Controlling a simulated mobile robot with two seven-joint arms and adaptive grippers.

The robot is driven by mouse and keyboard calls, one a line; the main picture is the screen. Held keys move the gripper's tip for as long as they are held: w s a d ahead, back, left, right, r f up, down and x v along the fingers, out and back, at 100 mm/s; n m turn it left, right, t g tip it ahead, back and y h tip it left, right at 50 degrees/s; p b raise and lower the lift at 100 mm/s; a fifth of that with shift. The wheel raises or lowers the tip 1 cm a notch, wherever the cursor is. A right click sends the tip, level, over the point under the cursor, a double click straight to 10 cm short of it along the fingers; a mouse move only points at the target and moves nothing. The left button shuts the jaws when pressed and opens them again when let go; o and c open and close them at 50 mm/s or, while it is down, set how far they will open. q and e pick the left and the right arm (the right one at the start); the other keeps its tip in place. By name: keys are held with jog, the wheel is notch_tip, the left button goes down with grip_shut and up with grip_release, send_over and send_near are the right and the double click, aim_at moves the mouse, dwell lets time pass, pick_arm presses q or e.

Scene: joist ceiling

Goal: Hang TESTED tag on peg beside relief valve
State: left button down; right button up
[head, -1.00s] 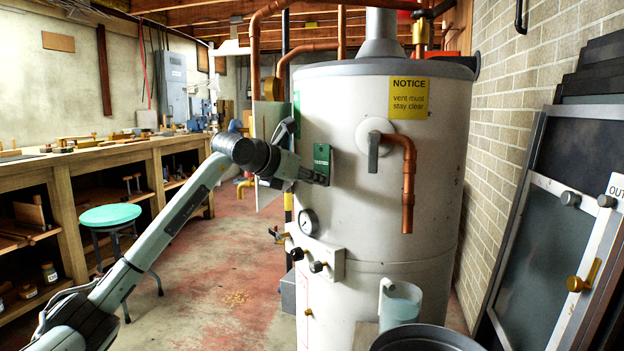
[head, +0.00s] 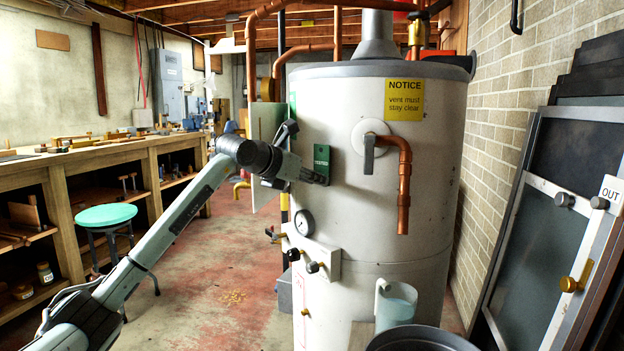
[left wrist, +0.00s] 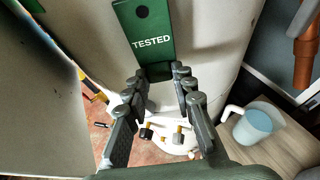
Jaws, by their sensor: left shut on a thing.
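The green TESTED tag (head: 321,159) is upright at the tank's front, left of the relief valve (head: 370,140) with its grey lever and copper pipe. My left gripper (head: 322,179) reaches in from the left and is shut on the tag's lower edge. In the left wrist view the tag (left wrist: 150,42) stands up beyond the fingertips (left wrist: 160,78), its lettering facing the camera and a dark round hole near its top. I cannot make out the peg. I cannot tell whether the tag touches the tank. My right gripper is not in view.
The white tank (head: 385,220) carries a yellow notice (head: 405,99), a gauge (head: 304,223) and knobs below the tag. A pale blue jug (head: 396,306) stands low in front. A framed panel (head: 550,220) leans at right. A stool (head: 106,216) and workbench stand left.

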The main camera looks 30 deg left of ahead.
pick_arm(q)
jog(key=shift+w+d+r+p, duration=0.1)
jog(key=shift+w+p, duration=0.25)
jog(key=shift+w, duration=0.3)
jog(key=shift+w, duration=0.15)
jog(key=c, duration=1.2)
grip_release()
